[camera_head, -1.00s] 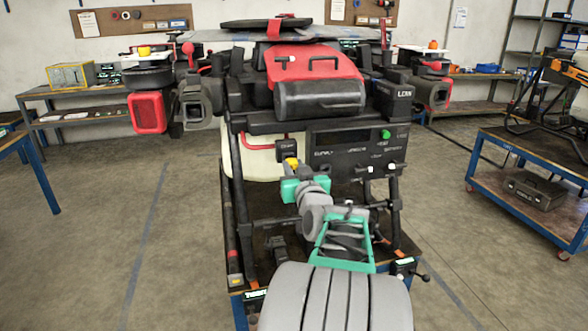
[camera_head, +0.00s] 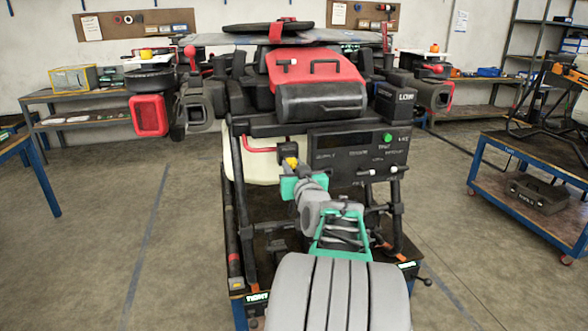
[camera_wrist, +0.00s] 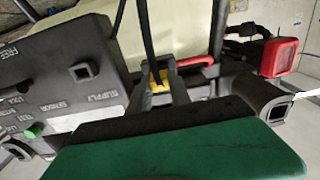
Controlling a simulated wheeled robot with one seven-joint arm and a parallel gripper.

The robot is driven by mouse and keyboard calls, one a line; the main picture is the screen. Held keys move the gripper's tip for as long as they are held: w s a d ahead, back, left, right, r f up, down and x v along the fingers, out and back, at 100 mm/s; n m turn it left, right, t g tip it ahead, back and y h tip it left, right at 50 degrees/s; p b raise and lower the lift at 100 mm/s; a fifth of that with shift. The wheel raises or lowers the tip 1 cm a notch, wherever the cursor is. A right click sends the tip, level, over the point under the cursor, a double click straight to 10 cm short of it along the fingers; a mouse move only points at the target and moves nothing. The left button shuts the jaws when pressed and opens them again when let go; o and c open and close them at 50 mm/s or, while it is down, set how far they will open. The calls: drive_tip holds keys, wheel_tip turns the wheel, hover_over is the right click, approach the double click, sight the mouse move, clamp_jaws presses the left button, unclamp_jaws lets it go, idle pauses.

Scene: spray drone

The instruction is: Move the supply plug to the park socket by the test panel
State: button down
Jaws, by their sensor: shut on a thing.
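The supply plug (camera_wrist: 158,79) shows as a small yellow and dark piece in the wrist view. My gripper (camera_head: 290,174) is shut on it, just left of the test panel (camera_head: 358,158). In the wrist view the plug is at a dark block beside the panel (camera_wrist: 45,85). I cannot tell whether the plug is seated in that block or only touching it. On the panel, a square socket (camera_wrist: 82,72) near the SUPPLY lettering is empty. The green gripper body hides the lower part of the wrist view.
Frame posts stand on either side of the arm. A blue trolley (camera_head: 530,185) is at the right. The floor on the left is clear.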

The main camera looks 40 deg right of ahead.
drive_tip(key=c, duration=1.1)
unclamp_jaws()
drive_tip(key=b+v, duration=0.1)
drive_tip(key=v, duration=0.6)
drive_tip(key=shift+s+a, duration=0.2)
drive_tip(key=shift+s, duration=0.15)
